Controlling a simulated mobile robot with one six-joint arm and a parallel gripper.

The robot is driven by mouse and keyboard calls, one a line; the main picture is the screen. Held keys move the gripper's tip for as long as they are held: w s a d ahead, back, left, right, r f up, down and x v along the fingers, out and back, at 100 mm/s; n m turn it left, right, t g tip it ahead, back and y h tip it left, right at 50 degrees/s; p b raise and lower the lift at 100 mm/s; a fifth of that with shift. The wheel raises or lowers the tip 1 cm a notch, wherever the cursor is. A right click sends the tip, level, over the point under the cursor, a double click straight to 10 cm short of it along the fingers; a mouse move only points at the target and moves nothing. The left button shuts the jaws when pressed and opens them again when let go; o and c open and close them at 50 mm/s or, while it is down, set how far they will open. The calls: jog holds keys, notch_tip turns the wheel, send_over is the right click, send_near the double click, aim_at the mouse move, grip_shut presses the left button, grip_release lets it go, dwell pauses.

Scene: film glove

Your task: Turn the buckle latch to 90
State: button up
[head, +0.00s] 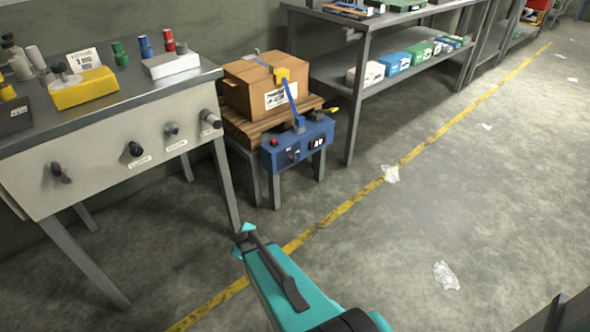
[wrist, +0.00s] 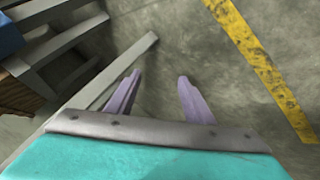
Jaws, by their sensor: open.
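A cardboard box (head: 264,88) sits on a wooden pallet (head: 240,127) on a low stand. A strap with a yellow piece (head: 282,75) lies over the box. A blue lever (head: 291,104) rises from a blue unit (head: 296,148) at the front of the stand. I cannot tell which of these parts is the buckle latch, nor its angle. My gripper (head: 243,238) is in front of the bench leg, below and nearer than the stand, touching nothing I can see. In the wrist view my gripper (wrist: 159,76) has its two fingers apart and empty, over floor.
A workbench (head: 110,112) with several knobs on its front stands at the left; its leg is close to my gripper. A yellow floor line (head: 345,207) crosses the floor. The right side is open, with crumpled litter (head: 446,276).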

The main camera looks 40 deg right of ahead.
jog(key=w+d+r+n+t+h+b, duration=0.1)
jog(key=w+d+t+h+b, duration=0.25)
jog(key=d, duration=0.65)
jog(key=n+h+b, duration=0.1)
jog(key=h+b, duration=0.7)
jog(key=b, duration=0.2)
send_near(294, 162)
jog(key=v, duration=0.2)
jog(key=shift+s+f+t, duration=0.3)
jog(key=shift+f+t, duration=0.05)
jog(key=shift+f, duration=0.1)
jog(key=shift+w, duration=0.1)
jog(key=shift+b+x, duration=2.15)
jog(key=shift+x, duration=4.7)
jog(key=shift+r, duration=0.1)
jog(key=c, duration=1)
